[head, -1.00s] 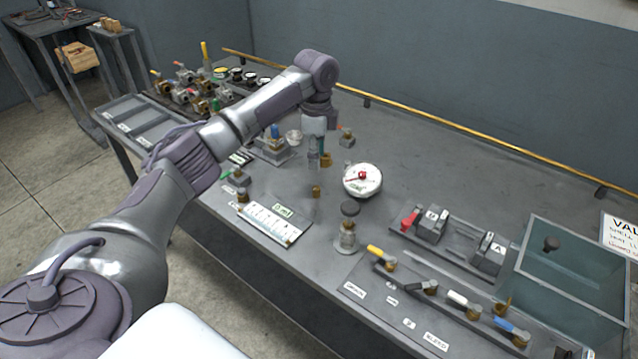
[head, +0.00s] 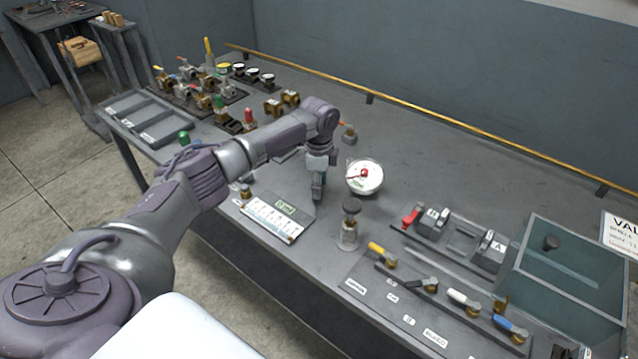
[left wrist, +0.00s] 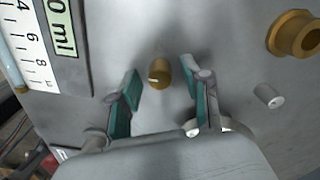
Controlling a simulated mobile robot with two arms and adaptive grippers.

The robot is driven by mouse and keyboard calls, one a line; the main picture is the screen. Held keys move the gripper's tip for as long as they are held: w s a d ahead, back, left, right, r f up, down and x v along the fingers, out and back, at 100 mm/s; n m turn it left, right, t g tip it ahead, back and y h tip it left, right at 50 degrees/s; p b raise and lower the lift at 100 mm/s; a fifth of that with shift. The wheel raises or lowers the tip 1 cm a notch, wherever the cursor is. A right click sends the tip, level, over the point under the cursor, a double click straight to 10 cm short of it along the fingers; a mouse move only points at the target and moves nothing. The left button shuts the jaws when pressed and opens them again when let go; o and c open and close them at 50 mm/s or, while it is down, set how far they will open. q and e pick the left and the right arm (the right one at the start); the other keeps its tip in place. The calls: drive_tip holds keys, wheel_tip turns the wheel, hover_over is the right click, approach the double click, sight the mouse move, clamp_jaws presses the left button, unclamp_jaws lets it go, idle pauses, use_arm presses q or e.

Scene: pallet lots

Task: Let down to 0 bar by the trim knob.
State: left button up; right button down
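The trim knob (left wrist: 160,72), a small brass knob with a pale mark on its top, stands on the grey bench in the left wrist view. My left gripper (left wrist: 161,84) is open, with its two teal-padded fingers apart on either side of the knob and not touching it. In the head view my left gripper (head: 318,184) points down at the bench and hides the knob. The round white gauge (head: 364,177) with a red centre is just right of the gripper; its reading is too small to tell. My right gripper is not in view.
A white scale plate with a green label (head: 272,219) lies left of the gripper. A dark-topped fitting (head: 350,225) stands in front of the gauge. A row of coloured levers (head: 427,285) and a glass-like box (head: 570,275) are at right.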

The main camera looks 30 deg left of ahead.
use_arm(q)
clamp_jaws()
